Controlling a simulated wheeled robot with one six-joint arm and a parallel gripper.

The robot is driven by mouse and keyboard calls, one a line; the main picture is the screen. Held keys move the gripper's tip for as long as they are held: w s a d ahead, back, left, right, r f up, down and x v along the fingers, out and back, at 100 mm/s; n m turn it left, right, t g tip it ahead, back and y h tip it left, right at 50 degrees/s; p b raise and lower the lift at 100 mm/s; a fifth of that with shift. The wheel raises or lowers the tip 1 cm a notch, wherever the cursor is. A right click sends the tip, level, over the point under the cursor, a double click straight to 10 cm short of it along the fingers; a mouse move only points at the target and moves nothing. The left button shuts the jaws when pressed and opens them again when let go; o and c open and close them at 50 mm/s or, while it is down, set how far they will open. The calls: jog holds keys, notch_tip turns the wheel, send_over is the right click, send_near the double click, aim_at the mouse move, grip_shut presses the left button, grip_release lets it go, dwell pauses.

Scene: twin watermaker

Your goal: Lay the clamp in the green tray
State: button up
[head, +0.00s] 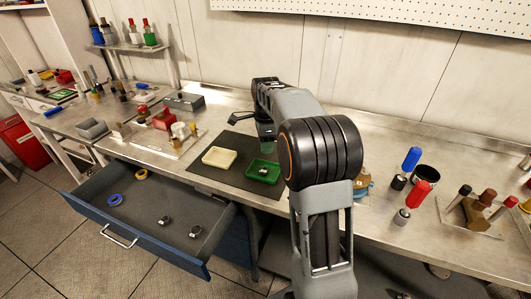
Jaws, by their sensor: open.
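My gripper (267,143) is open, just above and behind the green tray, small in view and partly covered by my arm. Two small metal ring-like pieces, which look like hose clamps, lie in the open drawer: one clamp (165,220) near its middle and another clamp (195,231) to the right. I cannot tell which one the task means.
A cream tray (219,157) sits left of the green one. Bottles, a black cup (424,175) and tools crowd the right bench.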

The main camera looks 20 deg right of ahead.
jog(key=s+a+r+n+t, duration=0.1)
jog(key=s+a+r+n, duration=0.2)
jog(key=s+a+n, duration=0.4)
jog(key=s+a+f+n+t, duration=0.1)
jog(key=s+a+f+n, duration=0.1)
jog(key=s+n, duration=0.5)
jog(key=s+a+f+n+t, duration=0.1)
jog(key=s+a+f+n, duration=0.1)
jog(key=s+n, duration=0.5)
jog(key=shift+s+a+f+t, duration=0.2)
jog(key=shift+s+f+t, duration=0.1)
jog(key=shift+s+f, duration=0.15)
jog(key=shift+r, duration=0.1)
